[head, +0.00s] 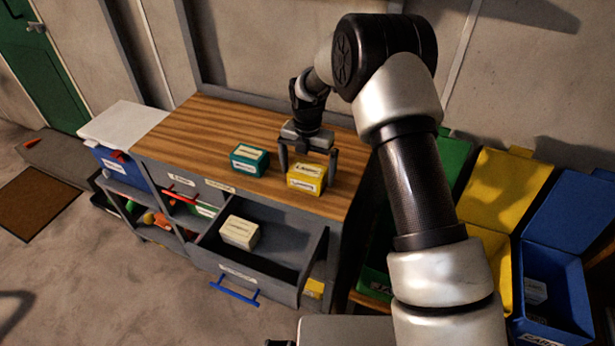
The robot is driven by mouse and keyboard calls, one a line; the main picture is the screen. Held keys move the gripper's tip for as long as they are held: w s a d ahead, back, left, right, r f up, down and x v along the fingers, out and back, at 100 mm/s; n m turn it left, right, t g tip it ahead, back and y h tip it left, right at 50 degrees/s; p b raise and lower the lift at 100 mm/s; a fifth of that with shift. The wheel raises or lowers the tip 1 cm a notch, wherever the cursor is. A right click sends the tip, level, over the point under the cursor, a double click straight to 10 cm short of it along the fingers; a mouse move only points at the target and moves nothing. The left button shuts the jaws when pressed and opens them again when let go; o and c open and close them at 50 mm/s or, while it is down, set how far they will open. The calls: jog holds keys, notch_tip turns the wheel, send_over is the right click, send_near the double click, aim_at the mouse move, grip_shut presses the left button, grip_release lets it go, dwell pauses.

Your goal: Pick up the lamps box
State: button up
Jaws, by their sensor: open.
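A yellow box (305,179) with a pale label stands on the wooden worktop near its front edge. A teal box (249,160) with pale labels stands to its left on the worktop. A cream box (240,231) lies in the open drawer below. The labels are too small to read, so I cannot tell which is the lamps box. My gripper (308,174) points down at the yellow box, open, with one finger on the left and one on the right of it. I cannot tell whether the fingers touch it.
The grey drawer (306,290) with a blue handle is pulled out in front of the workbench (188,119). Green, yellow and blue lidded bins (555,285) stand at the right. A blue container (125,165) with a white lid is at the left. The worktop's left part is clear.

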jog(key=shift+c, duration=0.4)
jog(key=c, duration=1.1)
jog(key=shift+r, duration=0.1)
jog(key=shift+c, duration=0.2)
